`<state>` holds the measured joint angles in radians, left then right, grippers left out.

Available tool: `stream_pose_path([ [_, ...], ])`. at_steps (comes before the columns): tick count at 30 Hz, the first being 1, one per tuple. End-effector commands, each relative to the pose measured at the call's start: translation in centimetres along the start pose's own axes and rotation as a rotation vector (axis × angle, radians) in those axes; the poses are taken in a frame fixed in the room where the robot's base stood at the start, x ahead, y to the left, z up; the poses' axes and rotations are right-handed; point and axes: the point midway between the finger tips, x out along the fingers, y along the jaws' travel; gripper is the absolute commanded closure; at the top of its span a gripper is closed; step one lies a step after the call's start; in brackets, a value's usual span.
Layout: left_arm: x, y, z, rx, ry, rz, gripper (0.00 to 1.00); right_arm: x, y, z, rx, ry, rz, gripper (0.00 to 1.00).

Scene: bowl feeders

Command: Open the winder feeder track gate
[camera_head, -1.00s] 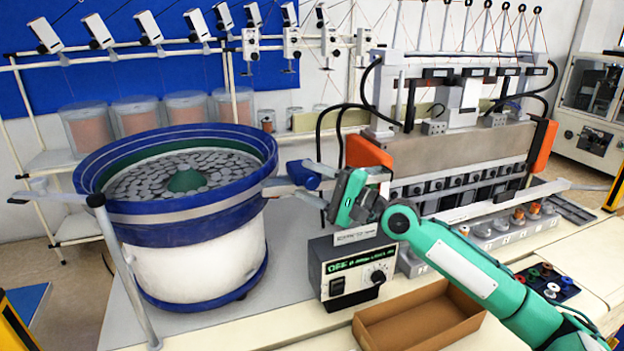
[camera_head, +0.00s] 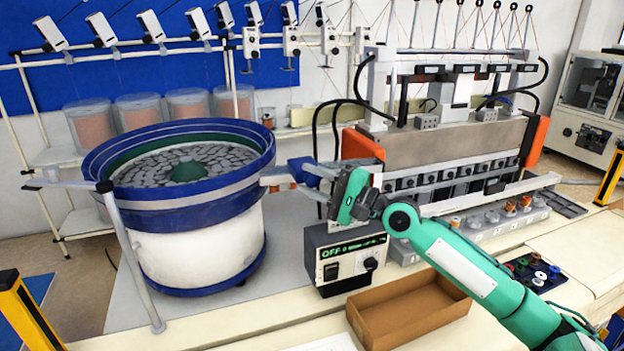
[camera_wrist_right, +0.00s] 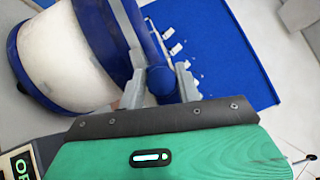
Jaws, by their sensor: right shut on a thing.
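The blue and grey gate piece (camera_head: 300,168) sits at the outlet of the feeder track (camera_head: 275,178), on the right side of the bowl. My right gripper (camera_head: 315,181) reaches it from the right, and its fingers are shut on it. In the right wrist view the blue part of the gate piece (camera_wrist_right: 160,80) shows between the two grey fingers of my right gripper (camera_wrist_right: 160,90). The fingers partly hide the piece, and I cannot tell how far the gate is swung. My left gripper is not in view.
The blue bowl feeder (camera_head: 190,235) with grey discs stands at left. A control box (camera_head: 346,258) reading OFF is just below my right gripper. An open brown box (camera_head: 405,310) lies in front, and the winder machine (camera_head: 450,150) stands behind my arm.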

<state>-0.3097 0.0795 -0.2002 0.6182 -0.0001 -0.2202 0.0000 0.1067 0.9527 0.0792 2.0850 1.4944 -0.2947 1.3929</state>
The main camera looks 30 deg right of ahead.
Motion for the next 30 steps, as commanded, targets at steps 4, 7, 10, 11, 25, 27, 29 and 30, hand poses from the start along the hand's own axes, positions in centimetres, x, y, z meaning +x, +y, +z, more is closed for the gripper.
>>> stream_pose_path([
  [4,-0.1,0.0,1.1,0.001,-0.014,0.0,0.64,0.0,-0.9,0.5,-0.003,-0.008,-0.018,1.0],
  [7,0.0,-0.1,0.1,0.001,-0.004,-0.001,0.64,0.0,-0.9,0.4,-0.003,-0.007,-0.018,0.54],
  [10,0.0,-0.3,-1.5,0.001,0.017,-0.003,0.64,0.0,-0.8,0.4,-0.003,-0.007,-0.015,0.48],
  [11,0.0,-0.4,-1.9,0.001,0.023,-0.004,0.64,0.0,-0.7,0.4,-0.003,-0.007,-0.015,0.48],
  [25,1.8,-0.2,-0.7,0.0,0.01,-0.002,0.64,-2.1,0.0,0.2,-0.004,-0.004,-0.01,0.48],
  [27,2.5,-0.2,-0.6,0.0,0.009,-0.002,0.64,-3.0,0.1,0.3,-0.005,-0.005,-0.009,0.48],
  [29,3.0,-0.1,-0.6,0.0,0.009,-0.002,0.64,-3.8,0.1,0.3,-0.002,-0.005,-0.011,0.48],
  [30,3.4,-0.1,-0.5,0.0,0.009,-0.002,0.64,-4.3,0.1,0.3,-0.002,-0.005,-0.011,0.48],
])
